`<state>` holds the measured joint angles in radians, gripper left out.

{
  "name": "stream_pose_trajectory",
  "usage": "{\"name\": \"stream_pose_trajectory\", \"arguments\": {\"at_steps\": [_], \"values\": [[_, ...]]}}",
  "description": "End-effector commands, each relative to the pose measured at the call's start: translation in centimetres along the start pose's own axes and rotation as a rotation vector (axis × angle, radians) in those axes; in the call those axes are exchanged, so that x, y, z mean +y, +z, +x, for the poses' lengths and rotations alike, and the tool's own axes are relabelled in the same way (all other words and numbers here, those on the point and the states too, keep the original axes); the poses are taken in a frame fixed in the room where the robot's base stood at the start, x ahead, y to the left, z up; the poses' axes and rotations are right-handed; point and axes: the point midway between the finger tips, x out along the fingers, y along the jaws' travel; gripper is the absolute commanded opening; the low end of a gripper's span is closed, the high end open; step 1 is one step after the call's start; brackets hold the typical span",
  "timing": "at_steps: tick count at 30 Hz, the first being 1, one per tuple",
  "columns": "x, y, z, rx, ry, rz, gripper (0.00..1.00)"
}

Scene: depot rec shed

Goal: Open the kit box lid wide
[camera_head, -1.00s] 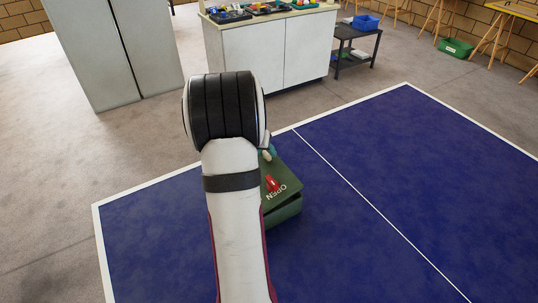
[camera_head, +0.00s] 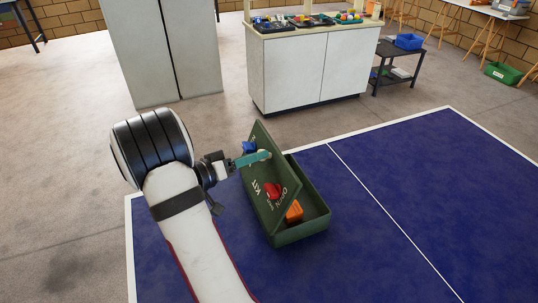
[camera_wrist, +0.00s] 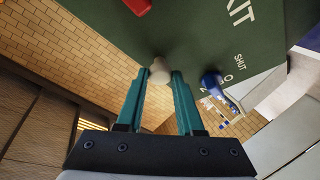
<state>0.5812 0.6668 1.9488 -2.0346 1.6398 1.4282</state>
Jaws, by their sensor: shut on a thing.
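The dark green kit box (camera_head: 322,205) sits on the blue table, with its interior partly showing. A red piece (camera_head: 272,191) and a blue piece (camera_head: 249,147) are on the lid. My gripper (camera_head: 264,156) is at the lid's upper part. In the wrist view my teal fingers (camera_wrist: 158,80) are shut on a cream knob (camera_wrist: 160,69) on the lid. The lid (camera_wrist: 195,35) also fills the top there.
An orange block (camera_head: 294,211) lies inside the box. The blue table (camera_head: 410,180) is clear to the right. Beyond it stand a white cabinet (camera_head: 300,70) with trays on top, a dark trolley (camera_head: 398,65) and a grey locker (camera_head: 165,50).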

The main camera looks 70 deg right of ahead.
Motion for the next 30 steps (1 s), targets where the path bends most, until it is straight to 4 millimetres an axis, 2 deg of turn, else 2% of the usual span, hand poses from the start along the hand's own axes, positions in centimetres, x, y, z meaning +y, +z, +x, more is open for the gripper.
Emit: {"name": "stream_pose_trajectory", "arguments": {"at_steps": [6, 15, 30], "values": [[-1.6, 0.5, -3.0, -0.004, -0.013, -0.014, 0.00], [-3.3, 1.2, -5.8, -0.005, -0.012, -0.015, 0.00], [-4.6, 1.9, -7.5, -0.006, -0.009, -0.011, 0.00]]}}
